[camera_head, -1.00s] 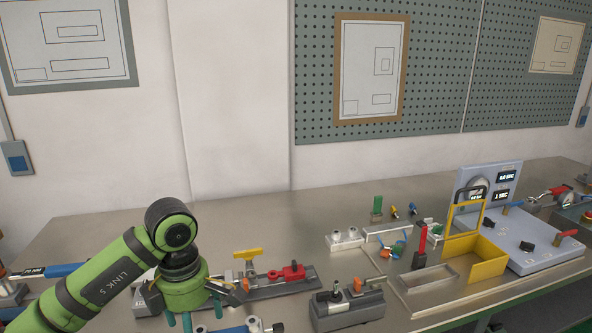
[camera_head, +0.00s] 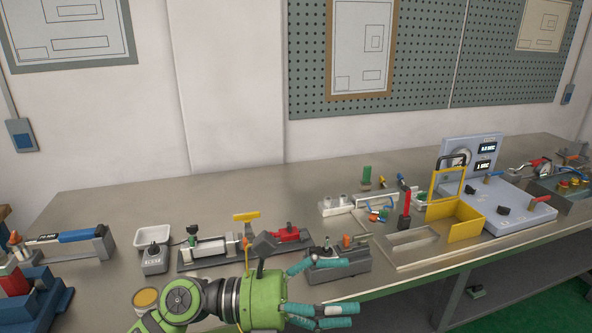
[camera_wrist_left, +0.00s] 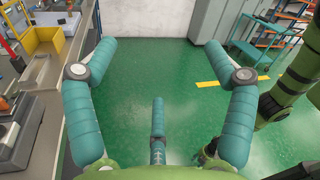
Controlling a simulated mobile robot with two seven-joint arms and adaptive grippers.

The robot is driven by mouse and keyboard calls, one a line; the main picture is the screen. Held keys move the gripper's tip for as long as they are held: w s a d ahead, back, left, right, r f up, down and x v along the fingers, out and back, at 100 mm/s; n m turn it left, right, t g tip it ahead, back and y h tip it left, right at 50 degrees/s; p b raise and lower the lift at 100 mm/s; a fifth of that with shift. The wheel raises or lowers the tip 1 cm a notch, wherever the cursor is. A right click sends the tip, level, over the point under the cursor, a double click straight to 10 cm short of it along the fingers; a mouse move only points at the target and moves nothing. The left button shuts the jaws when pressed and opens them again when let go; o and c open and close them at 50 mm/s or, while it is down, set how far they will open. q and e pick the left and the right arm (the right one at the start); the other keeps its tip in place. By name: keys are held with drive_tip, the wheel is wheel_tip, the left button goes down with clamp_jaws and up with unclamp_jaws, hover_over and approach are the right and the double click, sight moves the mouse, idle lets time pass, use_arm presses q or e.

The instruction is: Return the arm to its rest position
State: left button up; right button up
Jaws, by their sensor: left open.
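My left gripper (camera_head: 335,289) is at the front edge of the bench in the head view, its teal fingers pointing right. It is open and empty. In the left wrist view my left gripper (camera_wrist_left: 160,75) shows its fingers spread wide, with only green floor between them. My green left arm (camera_head: 184,300) comes in from the bottom of the head view, bent at the wrist.
The steel bench (camera_head: 120,205) holds a clamp fixture (camera_head: 205,250), a grey block (camera_head: 340,268), a yellow bin (camera_head: 465,222) and a grey control panel (camera_head: 500,205).

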use_arm(q)
drive_tip(key=w+a+r+n+t, duration=0.3)
drive_tip(key=a+n+t, duration=0.1)
drive_tip(key=n+t, duration=0.45)
drive_tip(key=w+a+r+n+t, duration=0.2)
drive_tip(key=w+a+n+t, duration=0.15)
drive_tip(key=n+t, duration=0.45)
drive_tip(key=w+a+f+n+y, duration=0.2)
drive_tip(key=a+f+n+y, duration=1.5)
drive_tip(key=n, duration=0.5)
drive_tip(key=s+a+f+n+g+y, duration=0.15)
drive_tip(key=s+f+n+g, duration=0.35)
drive_tip(key=s+f, duration=0.55)
drive_tip(key=s+f+n+g, duration=0.2)
drive_tip(key=s+f+g, duration=0.65)
drive_tip(key=s, duration=0.55)
wheel_tip(320, 180, down, 24)
drive_tip(key=s, duration=0.1)
drive_tip(key=s+a+f+m+g, duration=0.1)
drive_tip(key=s+a+f, duration=0.1)
drive_tip(key=s+f, duration=1.1)
drive_tip(key=shift+s+f+g, duration=0.3)
drive_tip(key=shift+s+g, duration=0.1)
drive_tip(key=shift+s, duration=0.65)
use_arm(e)
drive_tip(key=shift+s, duration=0.65)
